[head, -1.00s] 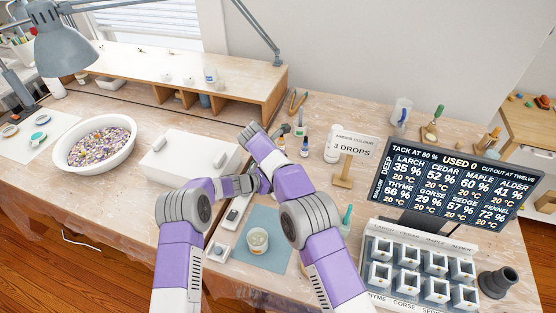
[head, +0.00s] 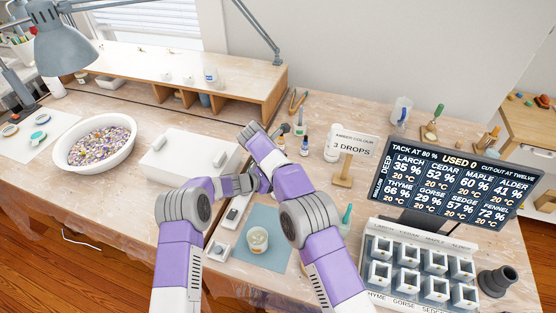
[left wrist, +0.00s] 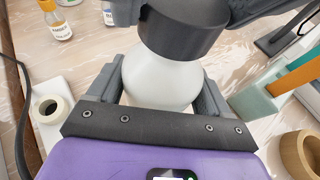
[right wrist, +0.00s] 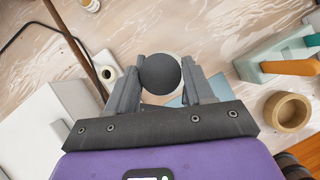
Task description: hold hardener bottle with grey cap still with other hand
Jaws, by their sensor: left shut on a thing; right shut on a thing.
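The hardener bottle stands between my two grippers. Its white body (left wrist: 160,80) shows in the left wrist view, with the dark grey cap (left wrist: 182,35) on top. My left gripper (left wrist: 160,88) is shut on the white body, a finger on each side. My right gripper (right wrist: 161,80) is shut on the grey cap (right wrist: 160,73), seen from above in the right wrist view. In the head view my arms hide the bottle and most of both grippers.
A cup (head: 257,240) stands on a blue-grey mat (head: 270,258) in front of the grippers. A white box (head: 180,165) and a bowl of coloured bits (head: 135,145) lie left. Small bottles (head: 304,145), a drops sign (head: 352,145) and a screen (head: 450,180) stand behind and right.

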